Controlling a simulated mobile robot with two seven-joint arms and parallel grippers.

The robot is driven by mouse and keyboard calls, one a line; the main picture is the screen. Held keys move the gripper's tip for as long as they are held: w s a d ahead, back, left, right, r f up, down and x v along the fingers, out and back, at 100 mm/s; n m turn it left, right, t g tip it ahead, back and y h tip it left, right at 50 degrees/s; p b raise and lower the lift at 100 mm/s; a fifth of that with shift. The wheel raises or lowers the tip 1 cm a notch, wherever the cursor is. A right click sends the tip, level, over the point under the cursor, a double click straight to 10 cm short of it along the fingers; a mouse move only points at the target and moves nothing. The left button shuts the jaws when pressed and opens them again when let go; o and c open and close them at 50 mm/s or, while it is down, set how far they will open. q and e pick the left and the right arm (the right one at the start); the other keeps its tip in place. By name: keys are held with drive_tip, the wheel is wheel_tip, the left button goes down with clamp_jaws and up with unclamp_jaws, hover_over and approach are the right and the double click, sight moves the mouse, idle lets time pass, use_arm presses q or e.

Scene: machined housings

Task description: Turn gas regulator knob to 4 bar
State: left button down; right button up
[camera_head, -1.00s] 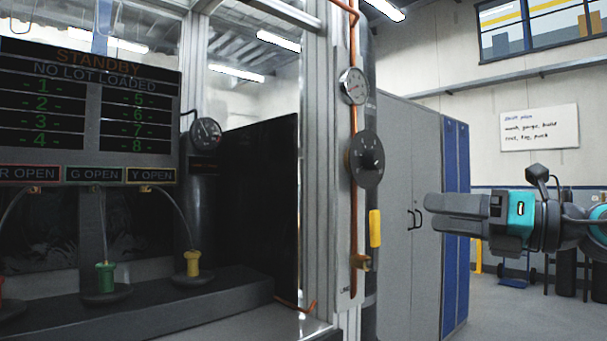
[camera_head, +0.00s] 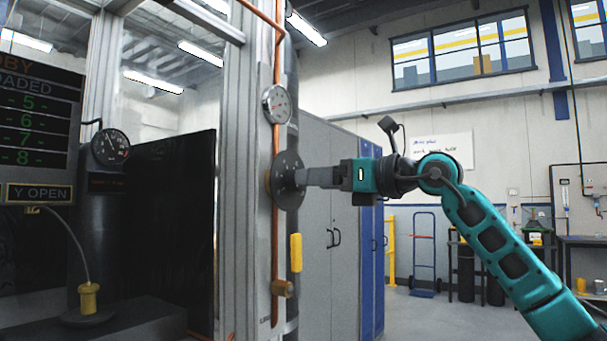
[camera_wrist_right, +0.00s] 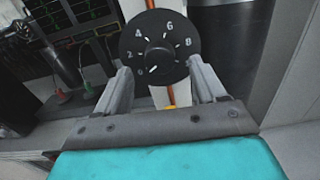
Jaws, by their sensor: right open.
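The gas regulator dial (camera_head: 288,181) is a round black disc on the post beside the copper pipe. In the right wrist view the dial (camera_wrist_right: 137,44) faces me, with white numbers from 0 to 8. The small black knob (camera_wrist_right: 158,54) sticks out at its centre; I cannot tell its pointer mark surely from the white ticks. My right gripper (camera_head: 306,178) reaches the dial from the right in the head view. In the wrist view its fingers (camera_wrist_right: 160,68) are open, one on each side of the knob, with no clear contact. My left gripper is not in view.
A pressure gauge (camera_head: 276,104) sits above the dial. A yellow handle (camera_head: 296,252) and a brass fitting (camera_head: 283,288) are below it on the pipe. A glazed cabinet with a status screen (camera_head: 38,120) stands left. Grey lockers (camera_head: 335,220) stand behind my gripper.

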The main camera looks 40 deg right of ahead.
sight(289, 179)
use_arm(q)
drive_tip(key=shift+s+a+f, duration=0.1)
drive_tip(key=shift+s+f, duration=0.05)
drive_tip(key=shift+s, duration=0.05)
use_arm(e)
drive_tip(key=shift+x, duration=1.9)
drive_tip(key=shift+c, duration=0.5)
drive_tip(key=c, duration=1)
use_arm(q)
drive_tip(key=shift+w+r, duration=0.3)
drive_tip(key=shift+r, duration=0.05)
use_arm(e)
drive_tip(key=shift+o, duration=0.2)
use_arm(q)
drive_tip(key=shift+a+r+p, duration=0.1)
drive_tip(key=shift+p, duration=0.2)
use_arm(e)
drive_tip(key=shift+m, duration=0.3)
